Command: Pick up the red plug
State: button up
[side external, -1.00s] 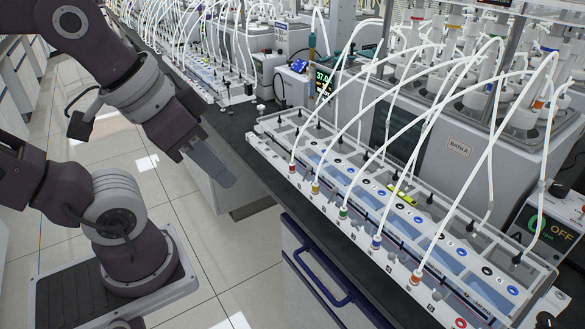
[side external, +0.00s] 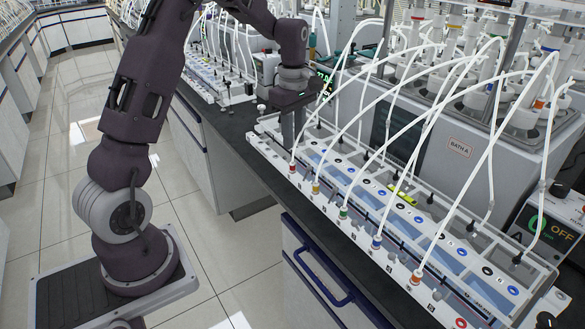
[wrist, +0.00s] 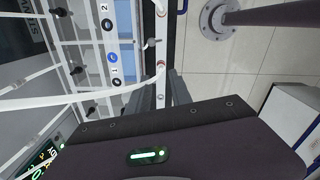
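The red plug (side external: 292,168) sits at the near left end of the white rack's front rail, with a white tube rising from it. In the wrist view the red plug (wrist: 161,66) shows as a small red-ringed fitting just beyond the fingertips. My gripper (side external: 291,141) points down above the left end of the rack, close to the red plug. In the wrist view my gripper (wrist: 158,88) has its grey fingers apart, with the white rail visible between them. Nothing is seen held, and contact with the plug cannot be told.
Yellow (side external: 315,188), green (side external: 343,212), blue (side external: 376,242) and orange (side external: 416,277) plugs follow along the same rail. White tubes arch over the rack. A grey bath unit (side external: 450,130) stands behind. Open floor lies left of the bench.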

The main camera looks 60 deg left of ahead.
aim_at(292, 163)
notch_tip(292, 163, down, 8)
jog(key=shift+a+r, duration=0.15)
grip_shut()
